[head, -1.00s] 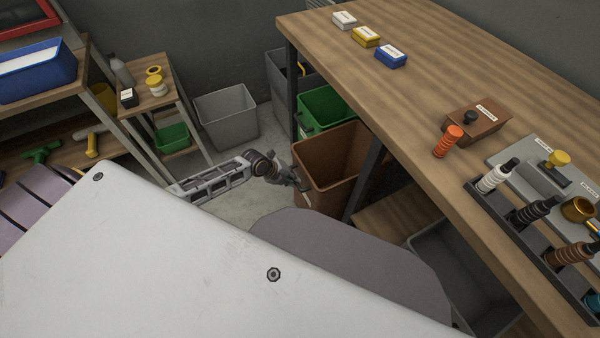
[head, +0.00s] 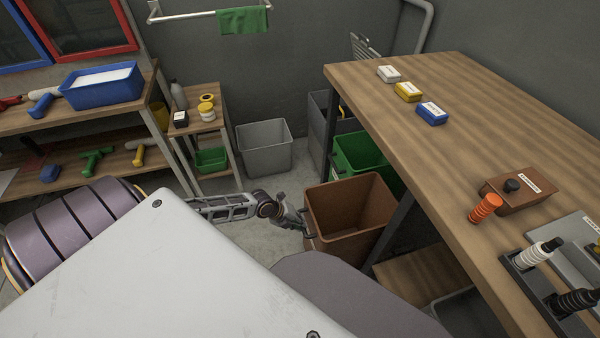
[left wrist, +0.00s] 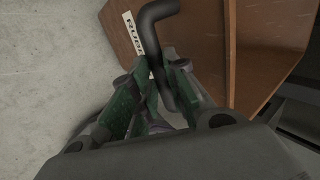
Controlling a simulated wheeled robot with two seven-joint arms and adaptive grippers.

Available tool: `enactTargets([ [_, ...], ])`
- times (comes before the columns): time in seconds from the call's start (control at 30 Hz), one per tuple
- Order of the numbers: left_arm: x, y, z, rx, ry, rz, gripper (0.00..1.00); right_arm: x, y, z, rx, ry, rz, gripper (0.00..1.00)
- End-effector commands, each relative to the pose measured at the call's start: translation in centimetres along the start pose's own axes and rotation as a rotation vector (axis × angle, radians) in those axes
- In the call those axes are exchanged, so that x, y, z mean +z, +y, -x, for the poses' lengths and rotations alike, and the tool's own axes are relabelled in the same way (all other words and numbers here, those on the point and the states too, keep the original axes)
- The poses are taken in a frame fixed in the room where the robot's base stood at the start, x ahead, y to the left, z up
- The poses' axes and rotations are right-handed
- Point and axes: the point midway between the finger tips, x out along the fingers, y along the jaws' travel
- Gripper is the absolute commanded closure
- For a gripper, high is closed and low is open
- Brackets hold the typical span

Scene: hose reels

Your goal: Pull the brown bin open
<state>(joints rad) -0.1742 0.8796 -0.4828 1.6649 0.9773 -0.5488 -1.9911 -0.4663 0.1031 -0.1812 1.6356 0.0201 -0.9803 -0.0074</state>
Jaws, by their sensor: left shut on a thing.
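The brown bin (head: 342,212) stands open-topped under the edge of the wooden workbench in the head view, sticking out to the left past the green bin behind it. Its inside looks empty. My left gripper (head: 306,229) is at the bin's left face. In the left wrist view, its fingers (left wrist: 162,88) are closed around the dark bent handle (left wrist: 158,22) on the brown bin's front (left wrist: 196,45). A white label beside the handle is partly hidden. My right gripper is not in view.
A green bin (head: 362,155) and a grey bin (head: 318,128) stand behind the brown one. A loose grey bin (head: 264,147) is on the floor by the small shelf. The workbench (head: 425,150) overhangs on the right. Some floor is clear left of the brown bin.

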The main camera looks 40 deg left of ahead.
Motion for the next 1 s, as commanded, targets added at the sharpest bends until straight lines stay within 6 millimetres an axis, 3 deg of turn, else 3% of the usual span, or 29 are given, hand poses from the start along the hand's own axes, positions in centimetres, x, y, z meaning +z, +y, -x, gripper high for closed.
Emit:
enactTargets([
  [0.13, 0.0, 0.2, 0.0, 0.003, 0.001, 0.001, 1.0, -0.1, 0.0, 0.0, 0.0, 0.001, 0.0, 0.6],
  [0.17, 0.0, 0.2, 0.0, 0.003, 0.001, 0.001, 0.82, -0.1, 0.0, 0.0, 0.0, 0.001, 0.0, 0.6],
  [0.3, 0.0, 0.1, 0.0, 0.003, 0.001, 0.001, 0.64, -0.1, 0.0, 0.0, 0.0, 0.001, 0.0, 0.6],
  [0.73, 0.0, 0.0, 0.1, 0.001, 0.0, 0.0, 0.63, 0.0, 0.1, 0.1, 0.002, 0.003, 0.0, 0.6],
  [1.0, 0.1, 0.1, 1.2, 0.002, -0.001, 0.0, 0.63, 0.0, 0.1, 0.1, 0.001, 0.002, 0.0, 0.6],
])
